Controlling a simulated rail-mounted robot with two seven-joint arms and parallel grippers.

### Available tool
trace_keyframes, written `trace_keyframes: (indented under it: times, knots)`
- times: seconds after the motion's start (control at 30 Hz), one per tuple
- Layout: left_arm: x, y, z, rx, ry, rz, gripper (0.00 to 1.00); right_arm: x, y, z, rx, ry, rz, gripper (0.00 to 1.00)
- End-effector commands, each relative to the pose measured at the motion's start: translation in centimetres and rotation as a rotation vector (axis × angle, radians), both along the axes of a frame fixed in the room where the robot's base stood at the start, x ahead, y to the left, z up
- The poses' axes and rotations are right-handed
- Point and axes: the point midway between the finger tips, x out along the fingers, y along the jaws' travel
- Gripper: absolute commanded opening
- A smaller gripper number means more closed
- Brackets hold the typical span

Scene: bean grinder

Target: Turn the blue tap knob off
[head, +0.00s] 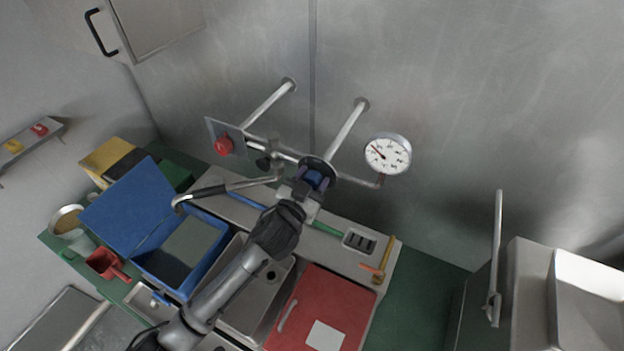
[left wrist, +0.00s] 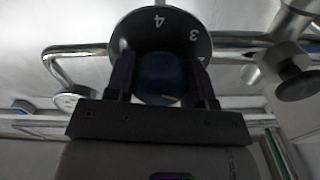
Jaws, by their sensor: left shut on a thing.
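The blue tap knob (head: 314,178) sits in front of a dark round dial on the pipework at the back wall. In the left wrist view the knob (left wrist: 160,76) is between my two fingers, and the dial (left wrist: 160,24) behind it shows the numerals 4 and 3. My left gripper (head: 312,182) is shut on the knob, with a finger on either side; it also shows in the left wrist view (left wrist: 161,85). The fingers hide the knob's sides, and I cannot read its exact setting. My right gripper is not in view.
A round pressure gauge (head: 388,154) is right of the knob.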

Motion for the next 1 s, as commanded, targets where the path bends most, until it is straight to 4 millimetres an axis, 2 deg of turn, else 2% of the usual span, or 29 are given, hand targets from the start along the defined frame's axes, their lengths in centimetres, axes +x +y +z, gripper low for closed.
trace_keyframes:
  times: [0.37,1.0]
  knots:
    - [0.0,0.0,0.1,0.064,-0.031,0.000,0.26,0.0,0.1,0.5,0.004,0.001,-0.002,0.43]
    - [0.0,0.0,0.2,0.570,-0.287,0.000,0.26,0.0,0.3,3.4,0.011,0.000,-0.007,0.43]
